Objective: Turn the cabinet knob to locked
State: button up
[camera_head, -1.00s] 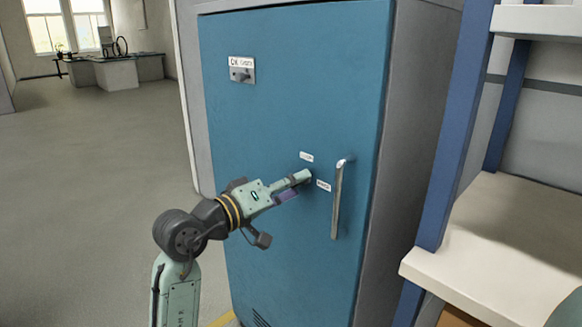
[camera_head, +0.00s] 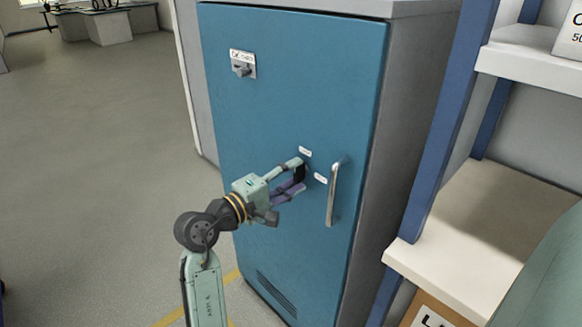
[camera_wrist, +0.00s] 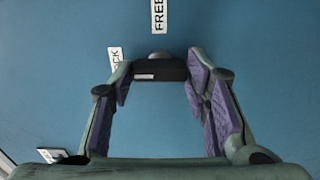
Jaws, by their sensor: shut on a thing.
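The blue cabinet door (camera_head: 290,80) carries a small black bar knob (camera_head: 300,173). My gripper (camera_head: 299,175) is at the knob, one finger above it and one below. In the wrist view the gripper (camera_wrist: 158,72) is shut on the black knob (camera_wrist: 162,71), a fingertip at each end of the bar. A white mark on the bar lies on the half nearer the LOCK label (camera_wrist: 115,60), which is partly covered by a finger. The FREE label (camera_wrist: 159,16) is beyond the knob. In the head view the LOCK label (camera_head: 305,152) is above the knob and the FREE label (camera_head: 320,179) to its right.
A silver vertical door handle (camera_head: 333,195) stands close to the right of the knob. Another switch (camera_head: 242,66) is at the door's upper left. Shelves with a blue post (camera_head: 440,150) stand right of the cabinet. The floor (camera_head: 110,150) at left is open.

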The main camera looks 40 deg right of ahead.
jog(key=shift+n, duration=0.3)
jog(key=o, duration=1.2)
jog(key=shift+c, duration=0.2)
jog(key=a, duration=1.2)
jog(key=shift+s, duration=0.45)
